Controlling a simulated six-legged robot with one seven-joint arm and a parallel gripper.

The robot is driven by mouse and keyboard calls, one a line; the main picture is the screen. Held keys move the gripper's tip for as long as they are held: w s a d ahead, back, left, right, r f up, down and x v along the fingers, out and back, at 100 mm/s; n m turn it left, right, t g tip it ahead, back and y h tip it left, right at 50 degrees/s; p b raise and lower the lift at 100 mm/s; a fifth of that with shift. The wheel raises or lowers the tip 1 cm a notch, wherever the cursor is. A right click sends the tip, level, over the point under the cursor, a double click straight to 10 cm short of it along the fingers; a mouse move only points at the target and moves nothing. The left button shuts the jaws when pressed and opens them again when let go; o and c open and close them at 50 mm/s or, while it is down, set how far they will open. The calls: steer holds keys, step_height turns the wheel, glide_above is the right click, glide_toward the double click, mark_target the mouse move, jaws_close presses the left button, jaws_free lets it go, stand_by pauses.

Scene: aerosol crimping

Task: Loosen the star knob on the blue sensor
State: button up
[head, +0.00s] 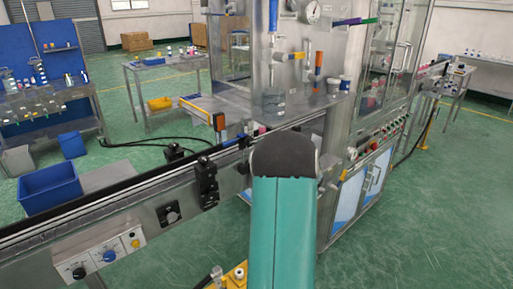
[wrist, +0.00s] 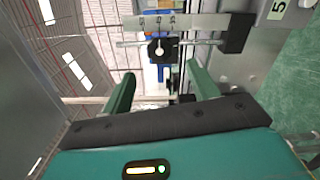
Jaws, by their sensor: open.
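My gripper (wrist: 160,74) is open in the wrist view, its two green fingers apart with nothing held between them. Beyond the fingertips is a dark block with a pale round centre (wrist: 158,50), under a metal bar; I cannot tell whether it is the star knob. In the head view, black clamp brackets with knobs (head: 205,180) sit on the conveyor's near side, and another black bracket (head: 175,151) stands on the far side. I cannot pick out the blue sensor for certain. My teal arm covers part of the conveyor, and my gripper is hidden in the head view.
The conveyor (head: 100,212) runs from lower left to upper right, with a control panel (head: 108,255) on its side. The glass-walled crimping machine (head: 340,120) stands behind it. A blue bin (head: 50,190) is at left. Green floor is free at right.

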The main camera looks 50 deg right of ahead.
steer(key=v, duration=0.7)
stand_by(0.5)
